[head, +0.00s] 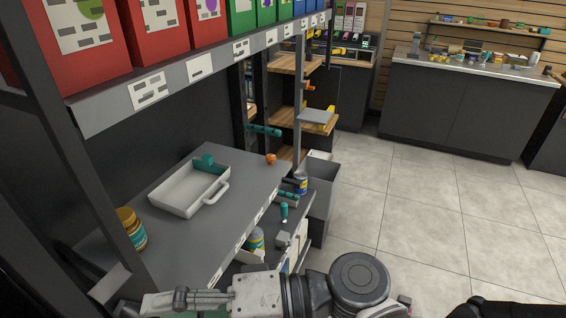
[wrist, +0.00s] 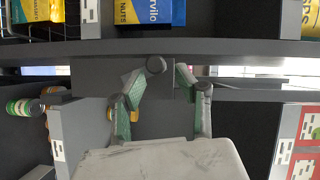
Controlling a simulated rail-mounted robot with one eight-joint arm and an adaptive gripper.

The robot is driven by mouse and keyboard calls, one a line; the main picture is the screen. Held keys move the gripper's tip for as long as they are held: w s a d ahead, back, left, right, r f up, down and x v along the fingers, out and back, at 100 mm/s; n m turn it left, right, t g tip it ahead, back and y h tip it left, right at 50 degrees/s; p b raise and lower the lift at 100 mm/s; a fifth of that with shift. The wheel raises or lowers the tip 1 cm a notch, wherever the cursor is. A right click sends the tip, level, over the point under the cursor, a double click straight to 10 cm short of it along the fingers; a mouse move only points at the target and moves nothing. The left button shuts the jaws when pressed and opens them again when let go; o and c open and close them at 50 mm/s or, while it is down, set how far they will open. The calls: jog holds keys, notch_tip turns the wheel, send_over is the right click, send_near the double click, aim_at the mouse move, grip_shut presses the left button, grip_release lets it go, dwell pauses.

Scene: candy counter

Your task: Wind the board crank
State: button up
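I cannot pick out a crank or its board for sure in either view. In the wrist view my gripper (wrist: 169,80) shows two green-padded fingers with a gap between them, so it looks open. A dark grey shelf post or bracket stands behind the fingertips; whether they touch it cannot be told. In the head view my gripper (head: 186,298) is at the bottom edge, left of the white wrist link, low in front of the shelving and partly cut off.
A white tray with a handle (head: 187,192) sits on the grey shelf (head: 223,219), with a yellow-lidded jar (head: 132,229) near the post. Red boxes (head: 88,38) stand above. Open tiled floor (head: 440,210) lies right. Nuts bags (wrist: 150,12) show in the wrist view.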

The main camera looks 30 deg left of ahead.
jog(key=shift+v, duration=2.55)
jog(key=w+d+f+m+t+h, duration=0.35)
jog(key=w+d+t, duration=0.25)
jog(key=w+d, duration=0.25)
jog(key=w+d+f+m+t+h, duration=0.25)
jog(key=w+d+f+t, duration=0.3)
jog(key=w+d, duration=0.3)
jog(key=w+d+r+m+t+h, duration=0.1)
jog(key=d+h, duration=0.3)
jog(key=d, duration=0.7)
jog(key=w+d+r+m+t+h+b, duration=0.1)
jog(key=w+d+t+h, duration=0.2)
jog(key=d, duration=0.8)
jog(key=shift+w+r+t+h, duration=0.2)
jog(key=shift+r+t+h, duration=0.2)
jog(key=shift+h, duration=0.4)
jog(key=shift+d+f, duration=0.1)
jog(key=shift+c, duration=0.3)
